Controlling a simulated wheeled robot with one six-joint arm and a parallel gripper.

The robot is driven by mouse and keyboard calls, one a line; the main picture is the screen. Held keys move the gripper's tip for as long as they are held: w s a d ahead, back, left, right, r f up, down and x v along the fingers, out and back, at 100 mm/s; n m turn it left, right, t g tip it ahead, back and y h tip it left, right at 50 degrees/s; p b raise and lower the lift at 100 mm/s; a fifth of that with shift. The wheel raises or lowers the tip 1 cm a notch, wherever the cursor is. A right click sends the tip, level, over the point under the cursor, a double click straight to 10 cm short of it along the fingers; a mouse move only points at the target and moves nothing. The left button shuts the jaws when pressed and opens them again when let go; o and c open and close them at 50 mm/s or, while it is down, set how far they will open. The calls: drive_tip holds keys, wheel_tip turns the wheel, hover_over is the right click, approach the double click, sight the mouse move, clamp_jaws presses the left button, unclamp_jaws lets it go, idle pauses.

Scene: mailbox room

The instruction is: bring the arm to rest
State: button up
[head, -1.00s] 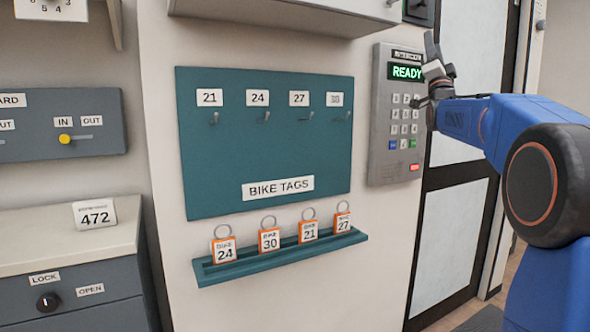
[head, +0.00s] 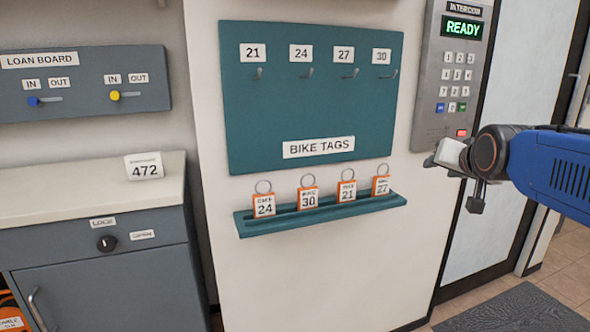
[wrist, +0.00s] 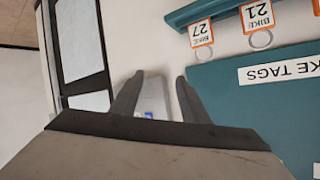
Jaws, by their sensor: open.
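My gripper (wrist: 160,97) shows in the wrist view with its two dark fingers apart and nothing between them. Behind the gap, part of the grey intercom panel shows. In the head view my blue arm reaches in from the right edge, and its end (head: 440,160) is just below the intercom, in front of the wall. The fingers are hard to make out there. The intercom (head: 455,75) has a lit READY screen, a keypad and a red button.
The teal bike tag board (head: 310,110) has empty hooks. Several orange tags stand on the ledge (head: 325,216) below it. A grey cabinet (head: 110,265) and the loan board (head: 85,85) are at left. A dark-framed door (head: 510,150) and floor mat (head: 515,310) are at right.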

drive_tip(key=s+a+f+n+g, duration=0.2)
drive_tip(key=s+a+f+g, duration=0.1)
drive_tip(key=s+f, duration=0.9)
drive_tip(key=s+a+f+n+g+y, duration=0.1)
drive_tip(key=s+a+f+n+g, duration=0.2)
drive_tip(key=s+f, duration=0.9)
drive_tip(key=s+g, duration=0.2)
drive_tip(key=shift+s+f+y, duration=0.3)
drive_tip(key=shift+s, duration=0.05)
